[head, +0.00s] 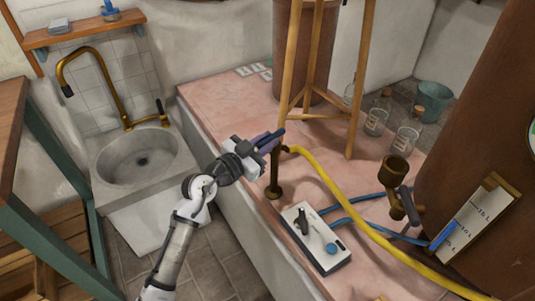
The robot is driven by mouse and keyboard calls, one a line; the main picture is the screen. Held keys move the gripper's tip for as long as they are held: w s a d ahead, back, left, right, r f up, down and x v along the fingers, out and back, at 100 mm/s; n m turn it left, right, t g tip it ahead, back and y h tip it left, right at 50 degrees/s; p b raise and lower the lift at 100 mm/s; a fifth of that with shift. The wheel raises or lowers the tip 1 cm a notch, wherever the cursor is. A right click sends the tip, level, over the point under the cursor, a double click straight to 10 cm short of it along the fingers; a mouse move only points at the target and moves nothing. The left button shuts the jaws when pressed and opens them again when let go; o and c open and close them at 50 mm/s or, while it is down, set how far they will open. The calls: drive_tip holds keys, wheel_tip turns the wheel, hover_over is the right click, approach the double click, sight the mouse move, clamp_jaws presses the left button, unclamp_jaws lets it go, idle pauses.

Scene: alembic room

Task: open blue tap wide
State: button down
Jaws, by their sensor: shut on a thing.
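A dark brass standpipe tap (274,178) rises from the pink bench top, with a yellow hose (325,178) leaving it near its top. A dark blue lever (277,133) shows at the tap's head. My gripper (266,143) is at the head, reaching in from the left, and is shut on the lever. The jaws hide part of the lever and the tap's head. The lever's exact angle is hard to tell at this size.
A white control box (316,238) with a black lever and blue knob stands in front of the tap. Blue hoses (365,198) run right towards a brass funnel valve (396,172). A wooden stand (358,95) stands behind; a sink (141,160) is left. Floor shows between them.

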drive_tip(key=shift+w+f+m+g+h+b, duration=0.15)
drive_tip(key=shift+f+m+g+h+b, duration=0.1)
drive_tip(key=shift+m+g+h+b, duration=0.45)
drive_tip(key=shift+a+r+b, duration=0.1)
drive_tip(key=shift+b, duration=0.25)
drive_tip(key=c, duration=1.3)
unclamp_jaws()
drive_tip(key=shift+c, duration=0.2)
drive_tip(key=shift+r, duration=0.1)
drive_tip(key=shift+a, duration=0.1)
drive_tip(key=b+v, duration=0.1)
drive_tip(key=v, duration=1.2)
drive_tip(key=shift+s+a, duration=0.25)
drive_tip(key=shift+a, duration=0.05)
